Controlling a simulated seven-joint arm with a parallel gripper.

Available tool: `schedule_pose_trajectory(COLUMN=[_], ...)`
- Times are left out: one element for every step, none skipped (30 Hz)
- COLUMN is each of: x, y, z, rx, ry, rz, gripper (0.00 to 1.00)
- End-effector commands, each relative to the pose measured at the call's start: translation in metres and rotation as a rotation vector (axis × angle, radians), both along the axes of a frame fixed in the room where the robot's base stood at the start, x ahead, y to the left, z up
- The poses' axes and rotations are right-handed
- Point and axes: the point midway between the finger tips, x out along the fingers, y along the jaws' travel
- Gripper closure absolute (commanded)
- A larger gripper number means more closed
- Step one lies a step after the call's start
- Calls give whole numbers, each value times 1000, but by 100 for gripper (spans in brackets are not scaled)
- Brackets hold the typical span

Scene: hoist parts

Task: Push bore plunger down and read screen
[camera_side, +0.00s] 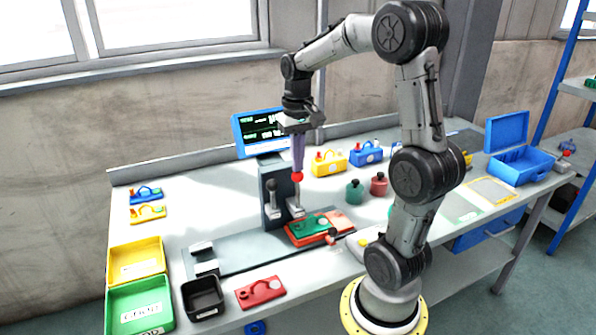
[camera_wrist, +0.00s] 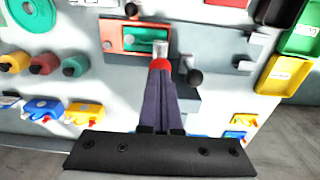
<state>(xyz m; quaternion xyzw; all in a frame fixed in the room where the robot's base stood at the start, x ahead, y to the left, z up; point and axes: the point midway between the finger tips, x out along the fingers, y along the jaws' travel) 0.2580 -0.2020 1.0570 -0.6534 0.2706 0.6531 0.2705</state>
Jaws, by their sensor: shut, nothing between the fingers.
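My gripper (camera_side: 298,168) hangs pointing down, its purple fingers shut with nothing between them. A red knob (camera_side: 297,177) is right at the fingertips; I cannot tell whether they touch it. The knob also shows at the finger ends in the wrist view (camera_wrist: 160,65), with a pale cylinder (camera_wrist: 160,48) beyond it. Below it stands a grey gauge station (camera_side: 268,200) with a second, dark-knobbed post (camera_side: 271,186). The screen (camera_side: 262,131), blue-framed with a dark face and green and white marks, stands behind; its text is too small to read.
A red plate with a green part (camera_side: 309,227) lies right of the station. Yellow (camera_side: 135,262) and green bins (camera_side: 140,308) and a black tray (camera_side: 203,298) stand at the left. Bottles (camera_side: 354,191) and coloured hoist parts (camera_side: 329,162) stand at the right.

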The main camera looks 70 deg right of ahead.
Motion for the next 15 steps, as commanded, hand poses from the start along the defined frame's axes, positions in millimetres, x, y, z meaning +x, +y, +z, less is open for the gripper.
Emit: schedule_pose_trajectory(x=[-1,0,0,0,0,0,0,0,0,-1,-1,-1,-1,-1,-1], y=[0,0,0,0,0,0,0,0,0,0,0,0,0,0,1], z=[-4,-5,-8,-9,-11,-14,-16,-18,-20,-22,-23,-26,-28,-29,-32], rx=[2,1,1,1,1,2,2,2,2,3,3,3,2,2,3], ry=[2,1,1,1,1,2,2,2,2,3,3,3,2,2,3], rz=[0,0,0,0,0,0,0,0,0,0,0,0,0,0,0], gripper=[100,100,100,100,100,100,100,100,100,100,100,100,100,100,100])
